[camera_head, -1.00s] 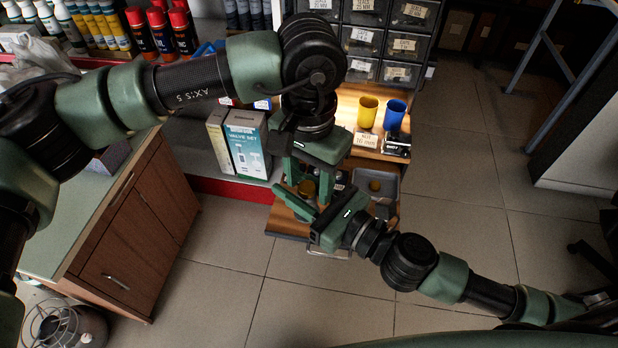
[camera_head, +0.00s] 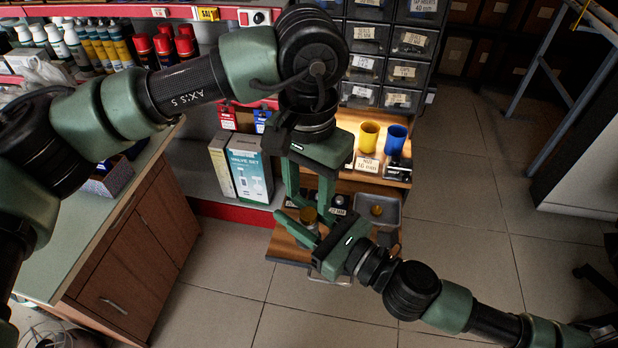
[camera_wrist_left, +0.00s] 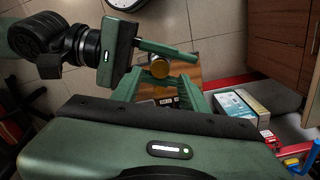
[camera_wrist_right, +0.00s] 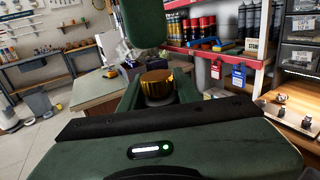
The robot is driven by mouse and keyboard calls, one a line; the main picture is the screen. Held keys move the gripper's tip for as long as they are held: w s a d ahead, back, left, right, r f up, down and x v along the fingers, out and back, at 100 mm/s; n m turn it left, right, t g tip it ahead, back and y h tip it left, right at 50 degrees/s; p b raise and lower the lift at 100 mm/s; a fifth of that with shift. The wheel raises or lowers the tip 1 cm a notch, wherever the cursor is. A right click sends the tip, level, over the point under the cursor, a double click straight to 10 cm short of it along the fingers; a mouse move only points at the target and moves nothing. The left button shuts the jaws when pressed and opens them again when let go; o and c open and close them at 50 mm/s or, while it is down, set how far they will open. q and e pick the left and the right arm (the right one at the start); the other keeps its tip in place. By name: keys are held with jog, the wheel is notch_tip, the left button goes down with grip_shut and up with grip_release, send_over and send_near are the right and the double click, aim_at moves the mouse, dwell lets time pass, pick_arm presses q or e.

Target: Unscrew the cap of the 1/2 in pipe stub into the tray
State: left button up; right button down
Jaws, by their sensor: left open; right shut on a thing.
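My right gripper (camera_head: 310,226) comes in from the right, pointing left, and is shut on the dark pipe stub (camera_wrist_right: 158,99). A brass cap (camera_wrist_right: 157,82) sits on the stub's upper end; it also shows in the left wrist view (camera_wrist_left: 160,68). My left gripper (camera_head: 308,198) points down from above, open, with its fingers around or just above the cap; whether they touch it I cannot tell. The grey tray (camera_head: 391,192) stands on the wooden bench, right of both grippers, with a round brass piece (camera_head: 377,210) in it. The stub's size marking is not readable.
A yellow cup (camera_head: 368,137) and a blue cup (camera_head: 395,140) stand on the shelf behind the tray. Labelled drawers (camera_head: 368,66) rise behind them. A valve set box (camera_head: 249,168) stands left of my grippers. A green-topped counter (camera_head: 75,225) is at left. Floor in front is clear.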

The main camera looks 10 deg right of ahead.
aim_at(308, 212)
pick_arm(q)
jog(key=shift+f, duration=2.2)
jog(key=shift+c, duration=0.3)
grip_shut()
jog(key=shift+o, duration=0.8)
grip_release()
jog(key=shift+r, duration=0.1)
